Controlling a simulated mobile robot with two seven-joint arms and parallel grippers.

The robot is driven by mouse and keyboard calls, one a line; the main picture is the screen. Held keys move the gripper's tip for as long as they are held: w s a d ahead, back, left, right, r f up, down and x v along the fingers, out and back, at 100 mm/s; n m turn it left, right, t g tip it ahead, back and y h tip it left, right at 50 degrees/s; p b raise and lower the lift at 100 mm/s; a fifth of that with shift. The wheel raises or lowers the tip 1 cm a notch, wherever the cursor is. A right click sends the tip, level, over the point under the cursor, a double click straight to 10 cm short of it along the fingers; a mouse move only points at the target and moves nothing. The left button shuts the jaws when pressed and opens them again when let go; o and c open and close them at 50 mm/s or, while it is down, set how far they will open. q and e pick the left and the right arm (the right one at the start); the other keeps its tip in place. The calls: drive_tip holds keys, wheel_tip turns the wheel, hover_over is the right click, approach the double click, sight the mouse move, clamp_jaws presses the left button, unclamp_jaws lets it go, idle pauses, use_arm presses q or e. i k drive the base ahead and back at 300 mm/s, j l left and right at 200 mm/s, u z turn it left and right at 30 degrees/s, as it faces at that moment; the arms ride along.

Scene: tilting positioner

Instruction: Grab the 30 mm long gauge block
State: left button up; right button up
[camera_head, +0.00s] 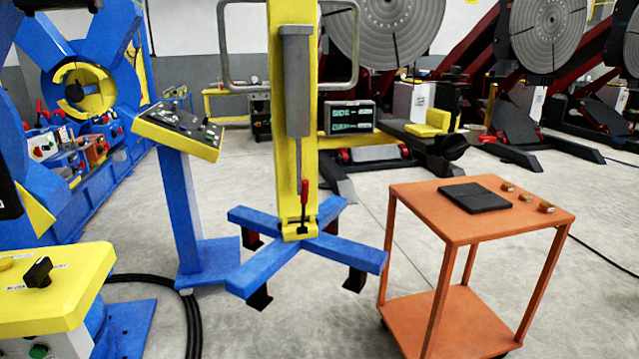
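Three small brass-coloured blocks lie in a row on the top of an orange cart (430,196) at the right. The far block (508,186), the middle block (526,197) and the near block (546,207) are apart from one another. They look like gauge blocks. They are too small here to read a length, so I cannot tell which one is 30 mm long. A flat black plate (474,197) lies to their left on the same top. Neither of my grippers shows in the head view.
A yellow post (283,130) with a blue cross-shaped base (335,250) stands left of the cart. A blue pedestal with a yellow control panel (180,130) stands farther left. A black cable (193,330) lies on the floor. Bare floor separates post and cart.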

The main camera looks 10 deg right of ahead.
sight(545, 206)
drive_tip(key=l+z, duration=0.15)
drive_tip(key=l, duration=0.3)
drive_tip(key=i+l+z, duration=0.2)
drive_tip(key=l, duration=0.2)
drive_tip(key=l+z, duration=0.15)
drive_tip(key=l, duration=0.25)
drive_tip(key=i+l+z, duration=0.15)
drive_tip(key=l, duration=0.25)
drive_tip(key=i+l+z, duration=0.15)
drive_tip(key=i+l, duration=0.15)
drive_tip(key=l, duration=0.25)
drive_tip(key=i+l+z, duration=0.2)
drive_tip(key=i+l, duration=0.15)
drive_tip(key=l, duration=0.1)
